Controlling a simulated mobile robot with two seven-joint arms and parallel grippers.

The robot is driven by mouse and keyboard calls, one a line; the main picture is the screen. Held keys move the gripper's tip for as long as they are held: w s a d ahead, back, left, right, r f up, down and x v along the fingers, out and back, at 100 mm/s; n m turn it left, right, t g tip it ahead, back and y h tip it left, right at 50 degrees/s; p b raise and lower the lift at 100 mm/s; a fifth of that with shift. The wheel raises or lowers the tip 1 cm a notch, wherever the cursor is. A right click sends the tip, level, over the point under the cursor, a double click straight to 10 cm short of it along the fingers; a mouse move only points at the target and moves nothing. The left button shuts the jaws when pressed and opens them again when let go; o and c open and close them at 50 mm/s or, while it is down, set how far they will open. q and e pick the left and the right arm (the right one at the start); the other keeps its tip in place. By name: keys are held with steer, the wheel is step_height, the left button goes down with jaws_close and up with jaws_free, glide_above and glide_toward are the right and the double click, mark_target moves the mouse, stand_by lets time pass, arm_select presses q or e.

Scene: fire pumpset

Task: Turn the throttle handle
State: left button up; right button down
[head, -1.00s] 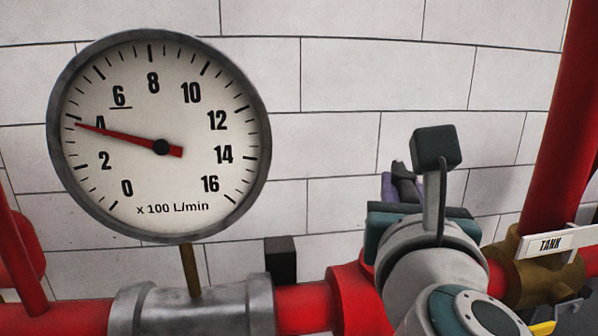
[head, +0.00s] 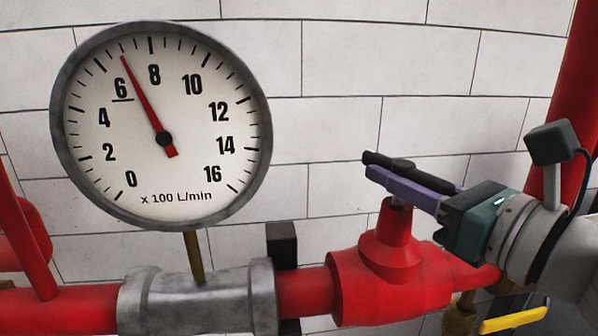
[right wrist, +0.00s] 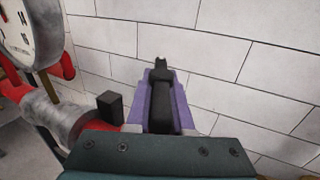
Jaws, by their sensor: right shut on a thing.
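The throttle handle (head: 385,160) is a black bar on top of a red valve body (head: 385,272) in the head view. My right gripper (head: 376,170), with purple fingers, comes in from the right and is shut on the handle. In the right wrist view, the black handle (right wrist: 160,100) lies lengthwise between the purple fingers (right wrist: 160,76). The far finger is mostly hidden in the head view. A round flow gauge (head: 190,150) stands at the left, its red needle (head: 138,86) pointing between 6 and 8. My left gripper is not in view.
Red pipes (head: 305,298) run along the bottom and up the right side. A grey coupling (head: 195,300) sits under the gauge. A yellow lever (head: 514,320) is at the lower right. The white block wall (head: 340,60) is close behind.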

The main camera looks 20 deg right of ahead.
steer(key=shift+y, duration=0.3)
steer(key=c, duration=0.8)
jaws_free()
steer(key=shift+s+f, duration=0.1)
steer(key=shift+s, duration=0.2)
steer(key=s+d+b, duration=0.2)
steer(key=s+b, duration=0.1)
steer(key=s, duration=0.6)
steer(key=shift+b, duration=0.35)
